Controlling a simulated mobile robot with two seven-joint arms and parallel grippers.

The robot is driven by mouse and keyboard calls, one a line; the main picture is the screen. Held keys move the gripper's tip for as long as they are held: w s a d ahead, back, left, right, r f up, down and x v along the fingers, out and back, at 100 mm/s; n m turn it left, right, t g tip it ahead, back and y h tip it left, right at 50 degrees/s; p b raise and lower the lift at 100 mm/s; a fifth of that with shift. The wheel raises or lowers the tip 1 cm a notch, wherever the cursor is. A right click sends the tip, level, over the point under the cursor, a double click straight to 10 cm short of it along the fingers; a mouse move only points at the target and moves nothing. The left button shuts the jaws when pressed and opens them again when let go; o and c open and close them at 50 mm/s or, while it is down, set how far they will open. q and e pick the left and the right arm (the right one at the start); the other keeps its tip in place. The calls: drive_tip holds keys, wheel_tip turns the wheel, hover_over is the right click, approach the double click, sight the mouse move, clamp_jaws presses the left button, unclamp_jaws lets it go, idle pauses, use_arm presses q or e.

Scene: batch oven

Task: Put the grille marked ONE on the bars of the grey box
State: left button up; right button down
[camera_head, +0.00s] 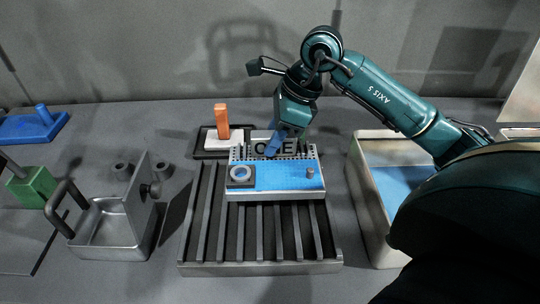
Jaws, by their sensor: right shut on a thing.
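The grey box (262,268) stands mid-table, with dark gaps between several parallel bars. The grille marked ONE (290,178) shows over the far part of the bars. It has a blue top, a perforated strip at the back and a lettered plate, partly covered by my gripper. My right gripper (275,147) comes down from above at the back of the grille. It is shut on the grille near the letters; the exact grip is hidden. I cannot tell whether the grille touches the bars. My left gripper is not in view.
A ring (240,174) and a small knob (310,173) show on the blue top. An orange post (222,120) on a dark tray is behind left. A metal bin (105,236) stands left, a pale blue-floored tray (366,220) right. A blue block (30,127) is far left.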

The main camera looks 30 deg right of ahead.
drive_tip(key=shift+w+f, duration=0.1)
drive_tip(key=shift+f, duration=2.05)
drive_tip(key=shift+f, duration=0.1)
drive_tip(key=c, duration=1.1)
unclamp_jaws()
drive_tip(key=shift+r+p, duration=0.2)
drive_tip(key=shift+p, duration=0.1)
drive_tip(key=b+v, duration=0.1)
drive_tip(key=v, duration=1)
drive_tip(key=shift+d+r, duration=0.1)
drive_tip(key=shift+r, duration=0.25)
